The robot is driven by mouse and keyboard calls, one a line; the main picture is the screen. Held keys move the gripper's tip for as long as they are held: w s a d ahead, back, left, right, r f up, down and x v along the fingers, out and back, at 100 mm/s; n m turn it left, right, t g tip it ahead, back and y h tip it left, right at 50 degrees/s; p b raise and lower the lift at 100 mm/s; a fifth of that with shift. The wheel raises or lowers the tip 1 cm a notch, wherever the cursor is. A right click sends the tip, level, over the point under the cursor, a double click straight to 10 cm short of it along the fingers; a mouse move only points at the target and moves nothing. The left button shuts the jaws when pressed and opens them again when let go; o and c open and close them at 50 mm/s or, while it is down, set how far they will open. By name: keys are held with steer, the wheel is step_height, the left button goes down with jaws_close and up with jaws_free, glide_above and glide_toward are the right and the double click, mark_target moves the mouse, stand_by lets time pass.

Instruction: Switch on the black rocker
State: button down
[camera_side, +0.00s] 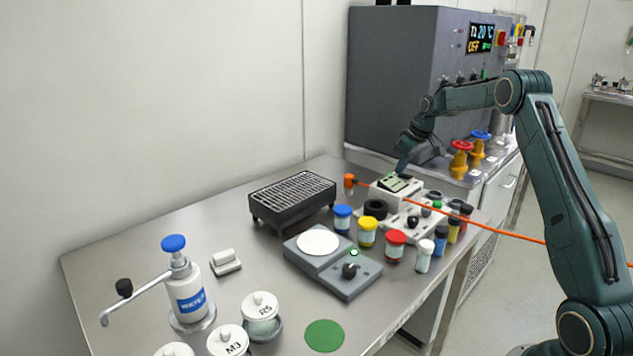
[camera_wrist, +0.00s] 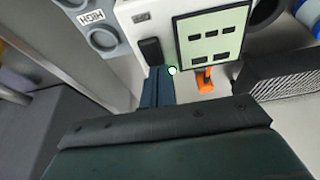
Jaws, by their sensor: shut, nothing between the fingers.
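The black rocker (camera_wrist: 150,51) shows in the wrist view on the white panel of a device, left of a pale green display (camera_wrist: 208,36). My gripper (camera_wrist: 158,74) is shut and empty, its closed fingertips just below the rocker in the picture. I cannot tell whether they touch it. In the side view, my gripper (camera_side: 399,172) points down at the back of the white device (camera_side: 381,196), close to its display. The rocker cannot be made out there, and its on or off position is unclear.
Colour-capped jars (camera_side: 367,232) stand in front of the device. A black rack (camera_side: 291,198) and a grey hotplate (camera_side: 334,272) are to the left. An orange cable (camera_side: 480,223) runs right. A grey cabinet (camera_side: 400,80) with valves (camera_side: 461,158) stands behind.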

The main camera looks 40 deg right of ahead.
mark_target(405, 175)
steer(key=shift+s+r, duration=0.1)
steer(key=shift+s, duration=0.05)
steer(key=shift+s+r, duration=0.15)
steer(key=shift+s, duration=0.45)
steer(key=shift+r, duration=0.1)
stand_by(0.3)
steer(key=shift+w+r, duration=0.1)
steer(key=shift+r, duration=0.45)
step_height(405, 175, up, 13)
steer(key=shift+f, duration=0.2)
stand_by(0.5)
